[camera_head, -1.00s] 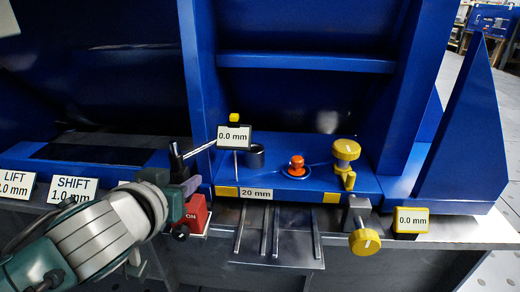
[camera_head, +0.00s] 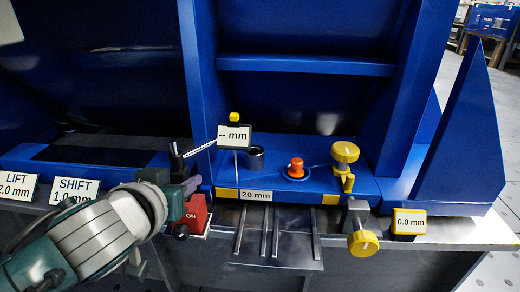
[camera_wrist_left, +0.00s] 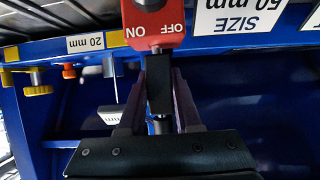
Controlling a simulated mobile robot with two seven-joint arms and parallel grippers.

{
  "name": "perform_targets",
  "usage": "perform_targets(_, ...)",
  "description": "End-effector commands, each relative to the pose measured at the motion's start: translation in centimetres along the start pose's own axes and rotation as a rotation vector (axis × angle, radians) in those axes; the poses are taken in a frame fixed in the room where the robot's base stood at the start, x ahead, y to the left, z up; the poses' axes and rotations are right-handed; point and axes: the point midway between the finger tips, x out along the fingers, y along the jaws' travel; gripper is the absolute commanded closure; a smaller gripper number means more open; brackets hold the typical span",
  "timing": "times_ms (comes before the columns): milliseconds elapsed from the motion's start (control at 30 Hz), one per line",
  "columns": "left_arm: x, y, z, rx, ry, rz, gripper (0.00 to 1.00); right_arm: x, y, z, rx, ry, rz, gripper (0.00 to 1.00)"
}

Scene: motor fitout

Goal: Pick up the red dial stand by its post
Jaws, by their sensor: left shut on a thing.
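The red dial stand (camera_head: 196,213) stands at the front edge by the blue machine base, with its red ON/OFF base low down. Its dark post rises to a slanted silver arm that carries a dial display (camera_head: 234,135) reading "-- mm". My left gripper (camera_head: 182,189) comes in from the left and is shut on the post, just above the red base. In the left wrist view my two fingers (camera_wrist_left: 160,90) lie on either side of the dark post, and the red base (camera_wrist_left: 154,28) shows beyond them. I cannot tell whether the base touches the surface.
LIFT (camera_head: 17,187) and SHIFT (camera_head: 75,190) signs stand to the left. A blue base plate with a 20 mm label (camera_head: 256,195), an orange knob (camera_head: 296,167) and a yellow knob (camera_head: 345,151) lies to the right. Blue uprights stand behind.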

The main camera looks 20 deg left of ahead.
Motion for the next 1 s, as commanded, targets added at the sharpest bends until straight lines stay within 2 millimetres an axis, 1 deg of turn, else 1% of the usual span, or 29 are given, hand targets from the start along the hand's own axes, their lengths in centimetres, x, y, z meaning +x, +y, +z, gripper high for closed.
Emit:
perform_targets(33, -0.2, 0.1, -0.8, -0.001, 0.008, 0.003, 1.0, -0.4, 0.0, -0.1, 0.0, 0.0, 0.0, 0.33)
perform_targets(333, -0.6, 0.1, -1.5, -0.001, 0.008, 0.002, 1.0, -1.3, 0.1, -0.4, 0.0, 0.0, 0.0, 0.33)
perform_targets(467, -0.7, 0.1, -1.4, -0.001, 0.008, 0.003, 1.0, -1.3, 0.1, -0.4, 0.0, 0.0, 0.0, 0.33)
perform_targets(1000, -3.4, 0.1, -0.1, -0.001, 0.007, 0.003, 1.0, -1.9, 0.1, -0.6, 0.0, 0.0, 0.0, 0.33)
